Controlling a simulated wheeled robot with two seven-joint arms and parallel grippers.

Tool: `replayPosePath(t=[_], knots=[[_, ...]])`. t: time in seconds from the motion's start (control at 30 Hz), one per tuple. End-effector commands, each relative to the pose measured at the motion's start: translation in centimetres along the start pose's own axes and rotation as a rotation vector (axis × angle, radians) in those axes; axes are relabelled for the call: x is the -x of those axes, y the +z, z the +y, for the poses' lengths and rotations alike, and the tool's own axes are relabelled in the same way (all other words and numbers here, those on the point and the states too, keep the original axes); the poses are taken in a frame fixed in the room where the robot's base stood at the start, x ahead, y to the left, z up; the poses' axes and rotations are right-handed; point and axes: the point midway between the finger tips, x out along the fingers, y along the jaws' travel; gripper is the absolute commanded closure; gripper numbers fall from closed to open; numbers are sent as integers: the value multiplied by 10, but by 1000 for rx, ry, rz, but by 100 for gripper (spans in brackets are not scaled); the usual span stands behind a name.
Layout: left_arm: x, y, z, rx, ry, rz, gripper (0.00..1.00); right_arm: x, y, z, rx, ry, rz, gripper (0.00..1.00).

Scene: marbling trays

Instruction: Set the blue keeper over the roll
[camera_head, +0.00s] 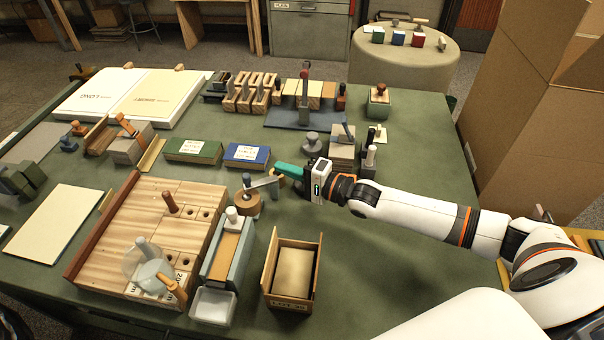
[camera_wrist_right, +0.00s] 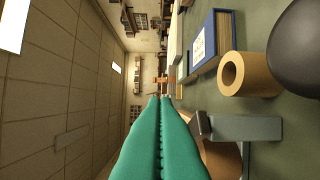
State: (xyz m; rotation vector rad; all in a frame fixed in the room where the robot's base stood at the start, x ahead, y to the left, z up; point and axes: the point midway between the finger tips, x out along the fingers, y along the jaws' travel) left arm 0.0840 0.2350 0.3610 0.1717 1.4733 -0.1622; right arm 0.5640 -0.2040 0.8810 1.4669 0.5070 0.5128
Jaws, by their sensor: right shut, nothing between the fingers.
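A blue-grey bar (camera_head: 262,183), which I take for the blue keeper, sits above a round brown wooden base (camera_head: 247,204). The bar also shows in the right wrist view (camera_wrist_right: 248,128). A hollow tan roll (camera_wrist_right: 250,75) lies beyond the bar in that view, apart from it; in the head view it is mostly hidden by my gripper. My right gripper (camera_head: 281,169), with green fingers, is shut and empty beside the bar's end. Its fingers (camera_wrist_right: 160,130) are closed together; whether they touch the bar I cannot tell. My left gripper is not in view.
A blue box (camera_head: 247,154) and a green box (camera_head: 193,151) lie behind the bar. A wooden board (camera_head: 135,235), a narrow tray (camera_head: 222,255) and an open cardboard box (camera_head: 292,270) stand in front. A grey domed weight (camera_head: 312,145) is close behind my gripper. Table right of the box is clear.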

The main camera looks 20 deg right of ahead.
Motion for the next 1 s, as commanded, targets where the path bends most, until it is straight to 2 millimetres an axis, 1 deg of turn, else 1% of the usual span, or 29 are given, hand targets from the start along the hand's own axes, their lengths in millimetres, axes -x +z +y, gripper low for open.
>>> replayPosePath(t=[0.03, 0.17, 0.2, 0.3, 0.5, 0.87, 0.93, 1.0], knots=[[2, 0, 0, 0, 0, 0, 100, -12, 0, 2, 0, 4, 0, 100], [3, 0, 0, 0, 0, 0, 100, -34, 0, 2, 1, 2, 0, 100], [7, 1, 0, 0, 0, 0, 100, -33, -9, 2, -6, 0, 3, 100], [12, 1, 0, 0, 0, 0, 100, -35, -22, 2, -5, 0, 1, 100], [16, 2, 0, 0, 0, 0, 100, -39, -37, 1, -2, -1, 0, 100], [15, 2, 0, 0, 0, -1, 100, -39, -39, 0, 0, -1, 0, 100], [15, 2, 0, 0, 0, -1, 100, -37, -38, 0, 2, -1, 5, 100], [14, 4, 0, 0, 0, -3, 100, -31, -34, 0, 8, -1, 20, 100]])
